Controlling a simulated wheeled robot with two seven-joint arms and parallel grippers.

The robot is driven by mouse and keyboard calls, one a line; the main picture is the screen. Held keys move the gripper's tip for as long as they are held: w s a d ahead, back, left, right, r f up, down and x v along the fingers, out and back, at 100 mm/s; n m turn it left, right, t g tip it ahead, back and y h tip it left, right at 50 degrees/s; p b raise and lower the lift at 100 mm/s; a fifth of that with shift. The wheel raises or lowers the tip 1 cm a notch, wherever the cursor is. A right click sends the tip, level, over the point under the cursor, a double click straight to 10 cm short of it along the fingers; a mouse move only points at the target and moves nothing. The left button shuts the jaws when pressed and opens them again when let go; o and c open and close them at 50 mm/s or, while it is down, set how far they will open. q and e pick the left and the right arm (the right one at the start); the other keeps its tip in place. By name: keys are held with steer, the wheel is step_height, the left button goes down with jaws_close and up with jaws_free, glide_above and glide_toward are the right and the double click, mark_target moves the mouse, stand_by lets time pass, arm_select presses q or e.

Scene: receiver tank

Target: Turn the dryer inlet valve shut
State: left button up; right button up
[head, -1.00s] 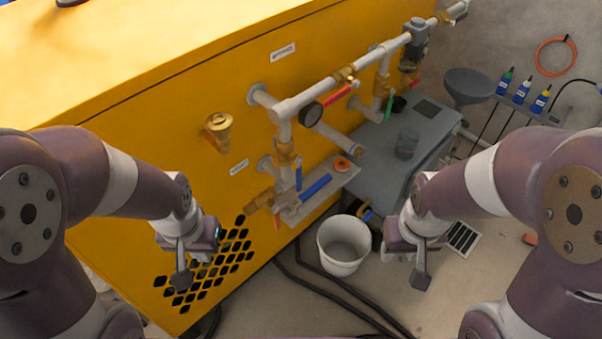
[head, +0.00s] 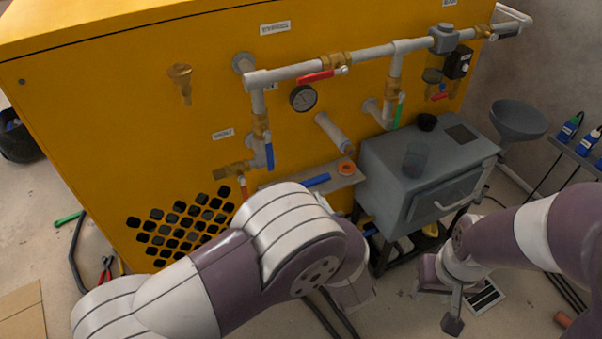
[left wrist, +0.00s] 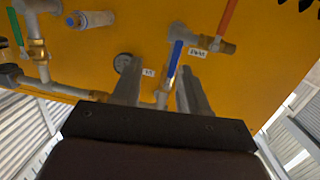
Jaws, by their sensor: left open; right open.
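Several lever valves sit on grey pipes on the yellow cabinet; I cannot read their labels, so I cannot tell which is the dryer inlet valve. A blue lever (head: 268,151) points down on the left vertical pipe. A red lever (head: 314,76) lies along the top pipe, and a green lever (head: 399,110) hangs on the right branch. In the left wrist view, my open left gripper (left wrist: 157,68) has its fingers either side of the blue lever (left wrist: 175,55), apparently short of it. My arm hides this gripper in the head view. My right gripper (head: 450,298) is open and empty, low at right.
A gauge (head: 303,98) and a stub pipe (head: 333,133) stick out near the levers. A small shelf (head: 345,179) holds an orange roll and a blue tool. A grey box (head: 420,175) stands right of it, with a funnel (head: 517,118) beyond.

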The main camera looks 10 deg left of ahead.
mark_target(270, 156)
arm_select(q)
steer(key=w+a+r+b, duration=0.1)
steer(key=w+a, duration=0.2)
steer(key=w+a+r+y+b, duration=0.1)
steer(key=w+a, duration=0.2)
steer(key=w+a+y+b, duration=0.1)
steer(key=w+a, duration=0.2)
steer(key=shift+w+a+r+n+t+b, duration=0.2)
steer(key=shift+w+r+n+t+b, duration=0.1)
steer(key=shift+r+n, duration=0.1)
steer(key=shift+w+a+r, duration=0.1)
steer(key=shift+w+a, duration=0.1)
arm_select(e)
steer(key=f, duration=0.1)
steer(key=a+f, duration=0.1)
steer(key=f, duration=0.1)
steer(key=shift+f, duration=0.2)
arm_select(q)
jaws_close()
